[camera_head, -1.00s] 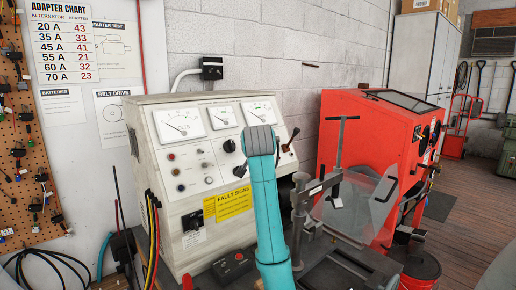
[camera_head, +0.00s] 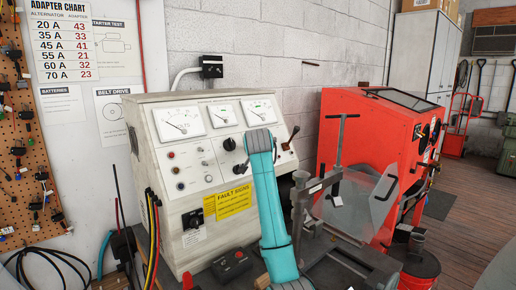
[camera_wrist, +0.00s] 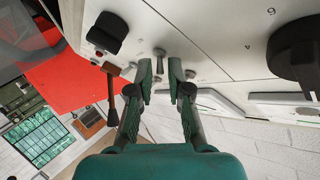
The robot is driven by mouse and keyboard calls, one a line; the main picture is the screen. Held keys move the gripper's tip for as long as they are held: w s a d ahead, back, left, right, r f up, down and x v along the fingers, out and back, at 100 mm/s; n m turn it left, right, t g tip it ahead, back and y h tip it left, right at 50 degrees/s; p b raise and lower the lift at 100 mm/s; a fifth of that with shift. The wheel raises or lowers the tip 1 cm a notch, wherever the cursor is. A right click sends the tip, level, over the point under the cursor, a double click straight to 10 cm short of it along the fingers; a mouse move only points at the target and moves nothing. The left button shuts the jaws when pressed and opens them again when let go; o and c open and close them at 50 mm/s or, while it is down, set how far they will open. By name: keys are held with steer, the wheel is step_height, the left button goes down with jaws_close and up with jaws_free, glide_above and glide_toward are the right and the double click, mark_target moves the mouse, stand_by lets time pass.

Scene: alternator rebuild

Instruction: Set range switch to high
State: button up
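The grey-white tester (camera_head: 185,215) stands on the bench with its sloped panel facing me. In the wrist view its panel (camera_wrist: 225,50) shows tilted, with a metal toggle (camera_wrist: 159,52) just ahead of the gap between my fingertips and another small toggle (camera_wrist: 190,74) just right of the right finger. I cannot tell which control is the range switch; no label for it is readable. My gripper (camera_wrist: 160,68) is partly open and nothing shows gripped between its fingers. In the head view my teal arm hides the gripper and part of the panel.
A large black knob (camera_wrist: 295,50) is at right in the wrist view; a smaller black knob (camera_wrist: 107,33) and a brown-handled lever (camera_wrist: 112,85) are at left. A red cabinet (camera_head: 350,125) stands right of the tester. A clamp stand (camera_head: 300,205) is close right of my arm.

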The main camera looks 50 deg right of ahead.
jaws_close()
steer(key=shift+s+f+m+t+h, duration=0.25)
steer(key=shift+f+m+t+h, duration=0.4)
steer(key=shift+t, duration=0.45)
steer(key=shift+s+a+f+m+t+h, duration=0.1)
steer(key=shift+f+m+t+h, duration=0.15)
steer(key=shift+m+t+h, duration=0.4)
steer(key=shift+s+f+m+t+h, duration=0.1)
steer(key=shift+f+m+t+h, duration=0.2)
steer(key=shift+m+h, duration=0.45)
steer(key=shift+r, duration=0.1)
